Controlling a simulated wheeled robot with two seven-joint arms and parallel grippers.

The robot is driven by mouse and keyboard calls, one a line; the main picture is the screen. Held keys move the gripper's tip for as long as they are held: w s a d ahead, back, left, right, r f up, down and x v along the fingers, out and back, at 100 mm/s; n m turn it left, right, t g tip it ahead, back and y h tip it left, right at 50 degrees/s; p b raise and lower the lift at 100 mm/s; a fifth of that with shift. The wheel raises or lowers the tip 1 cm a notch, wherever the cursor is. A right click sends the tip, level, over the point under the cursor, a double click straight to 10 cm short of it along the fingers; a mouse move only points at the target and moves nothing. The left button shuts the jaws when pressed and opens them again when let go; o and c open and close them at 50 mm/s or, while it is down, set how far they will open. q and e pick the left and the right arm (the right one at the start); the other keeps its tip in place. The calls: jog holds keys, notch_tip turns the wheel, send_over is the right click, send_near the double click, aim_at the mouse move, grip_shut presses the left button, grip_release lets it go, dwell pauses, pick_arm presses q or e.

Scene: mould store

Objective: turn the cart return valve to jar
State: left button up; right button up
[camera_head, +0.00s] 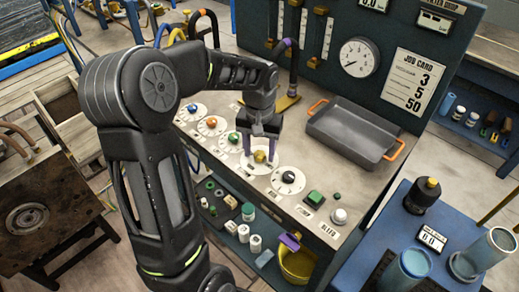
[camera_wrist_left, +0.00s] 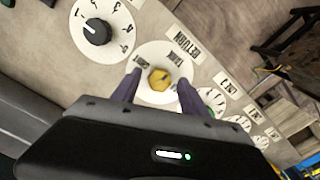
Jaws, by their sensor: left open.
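The return valve is a yellow knob (camera_head: 259,157) on a white round dial in the sloped panel's row of dials. It also shows in the left wrist view (camera_wrist_left: 159,79), beside a label reading RETURN. Small words ring its dial; one looks like TANK, and the others are hard to read. My left gripper (camera_head: 260,147) is open above the knob, pointing down at the panel. In the left wrist view its fingertips (camera_wrist_left: 158,84) stand on either side of the knob, with gaps visible. I cannot tell how deep they reach. My right gripper is not in view.
A black knob (camera_head: 289,177) on a numbered dial is close beside the valve. Blue, orange and green knobs line the other side. A grey tray (camera_head: 354,132) with orange handles lies behind. A green button (camera_head: 314,198) is near the panel's front.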

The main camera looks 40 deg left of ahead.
pick_arm(q)
jog(key=shift+c, duration=0.4)
grip_shut()
jog(key=shift+m, duration=0.4)
jog(key=m, duration=0.3)
jog(key=shift+r+m, duration=0.1)
jog(key=shift+m, duration=0.2)
jog(key=m, duration=0.4)
jog(key=shift+p, duration=0.35)
jog(key=m, duration=0.5)
jog(key=shift+a, duration=0.1)
jog(key=m+p, duration=0.1)
jog(key=m, duration=0.3)
jog(key=shift+m, duration=0.4)
